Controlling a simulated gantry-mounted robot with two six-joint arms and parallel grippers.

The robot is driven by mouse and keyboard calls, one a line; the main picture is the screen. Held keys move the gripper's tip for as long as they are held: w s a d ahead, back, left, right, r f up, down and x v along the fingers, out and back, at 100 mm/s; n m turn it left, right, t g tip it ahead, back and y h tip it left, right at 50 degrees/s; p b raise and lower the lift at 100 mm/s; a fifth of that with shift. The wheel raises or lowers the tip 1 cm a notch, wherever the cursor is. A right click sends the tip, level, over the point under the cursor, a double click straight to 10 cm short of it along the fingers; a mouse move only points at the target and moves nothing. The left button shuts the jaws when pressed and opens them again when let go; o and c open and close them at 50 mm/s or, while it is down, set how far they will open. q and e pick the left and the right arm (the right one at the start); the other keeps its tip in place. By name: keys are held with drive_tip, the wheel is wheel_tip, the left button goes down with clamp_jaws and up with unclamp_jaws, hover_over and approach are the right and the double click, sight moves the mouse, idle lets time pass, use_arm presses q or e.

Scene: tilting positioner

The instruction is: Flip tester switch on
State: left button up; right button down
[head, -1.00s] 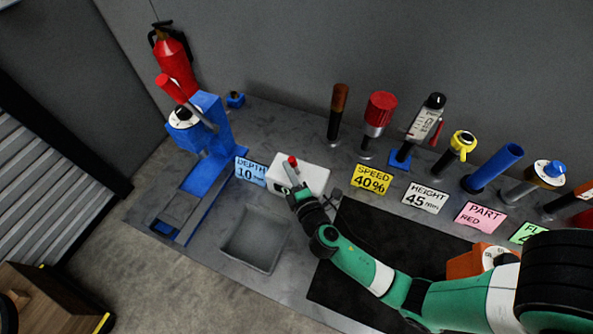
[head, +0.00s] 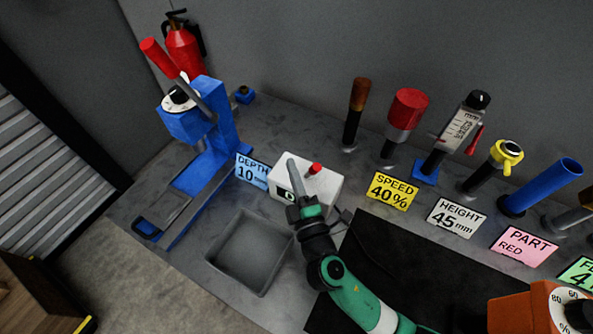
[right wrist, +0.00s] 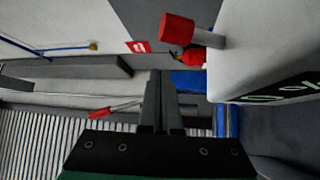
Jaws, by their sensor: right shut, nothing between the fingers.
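The tester is a white box (head: 325,188) on the bench, with a red-tipped switch lever (head: 315,168) on top that leans to the right. Green lit characters show on its front, partly hidden by my gripper. My right gripper (head: 291,165) is shut and empty, its fingertips over the box just left of the lever, apart from it. In the right wrist view the shut fingers (right wrist: 158,85) point ahead, the red lever tip (right wrist: 178,28) is beyond them to the right, and the white box (right wrist: 265,45) fills the upper right. My left gripper is not in view.
A blue press (head: 205,125) with a red handle stands left, a grey recessed tray (head: 247,252) in front. Sign cards such as the yellow speed card (head: 391,191) and several upright tools line the back right. A black mat (head: 400,260) lies right.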

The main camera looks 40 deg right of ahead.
drive_tip(key=a+f+b+v, duration=0.1)
drive_tip(key=v, duration=0.8)
drive_tip(key=shift+a+f, duration=0.15)
drive_tip(key=shift+a, duration=0.05)
drive_tip(key=shift+w, duration=0.15)
